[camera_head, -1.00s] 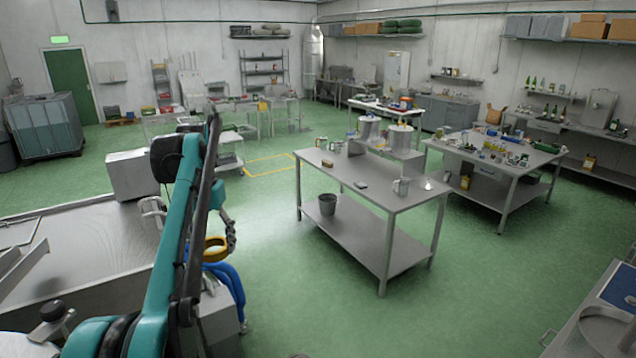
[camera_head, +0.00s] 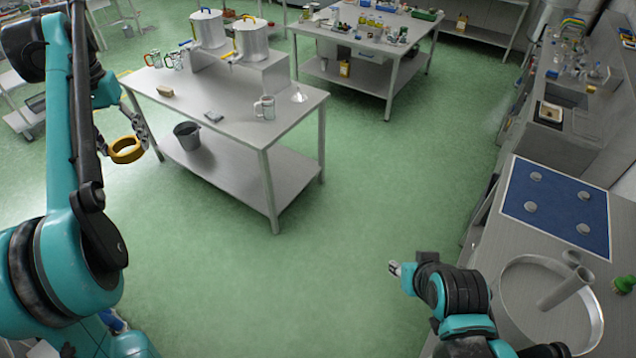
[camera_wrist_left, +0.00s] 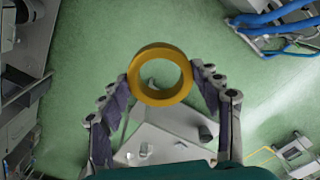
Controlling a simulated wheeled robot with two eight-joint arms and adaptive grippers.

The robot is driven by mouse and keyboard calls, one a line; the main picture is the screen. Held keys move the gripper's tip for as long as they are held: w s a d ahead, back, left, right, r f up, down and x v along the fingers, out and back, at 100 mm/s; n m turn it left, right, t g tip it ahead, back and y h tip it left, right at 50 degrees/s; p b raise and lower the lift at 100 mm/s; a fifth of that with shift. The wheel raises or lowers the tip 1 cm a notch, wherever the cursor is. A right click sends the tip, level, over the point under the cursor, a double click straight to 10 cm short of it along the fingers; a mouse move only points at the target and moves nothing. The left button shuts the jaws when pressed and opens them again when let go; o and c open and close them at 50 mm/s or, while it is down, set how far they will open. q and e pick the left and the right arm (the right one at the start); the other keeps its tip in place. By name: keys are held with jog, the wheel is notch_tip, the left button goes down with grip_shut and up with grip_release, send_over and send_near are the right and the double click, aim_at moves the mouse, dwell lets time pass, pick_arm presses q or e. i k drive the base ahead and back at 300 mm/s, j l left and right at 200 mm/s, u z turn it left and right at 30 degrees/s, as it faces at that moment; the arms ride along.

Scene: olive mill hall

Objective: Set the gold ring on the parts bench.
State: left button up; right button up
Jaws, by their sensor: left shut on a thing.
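The gold ring (camera_head: 126,159) is held by my left gripper (camera_head: 137,137) in the head view, in the air by the left end of a steel bench (camera_head: 225,108). The left wrist view shows the ring (camera_wrist_left: 160,99) pinched between the two jaws of the left gripper (camera_wrist_left: 162,77), its hole facing the camera. That view shows floor and a pale tabletop (camera_wrist_left: 160,142) below the ring. My right gripper (camera_head: 397,268) is at the lower right of the head view, small and partly hidden by its wrist; its jaws are unclear.
A second bench (camera_head: 378,60) behind holds bottles and trays. A worktop with a blue mat (camera_head: 556,200) is at right.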

aim_at(514, 240)
jog(key=i, duration=2.35)
jog(key=i+z, duration=0.15)
jog(key=z, duration=0.3)
jog(key=i+j+z, duration=0.1)
jog(key=z, duration=0.3)
jog(key=i+j+z, duration=0.1)
jog(key=z, duration=0.35)
jog(key=i+j+z, duration=0.2)
jog(key=z, duration=2.45)
jog(key=i+z, duration=0.3)
jog(key=i, duration=0.65)
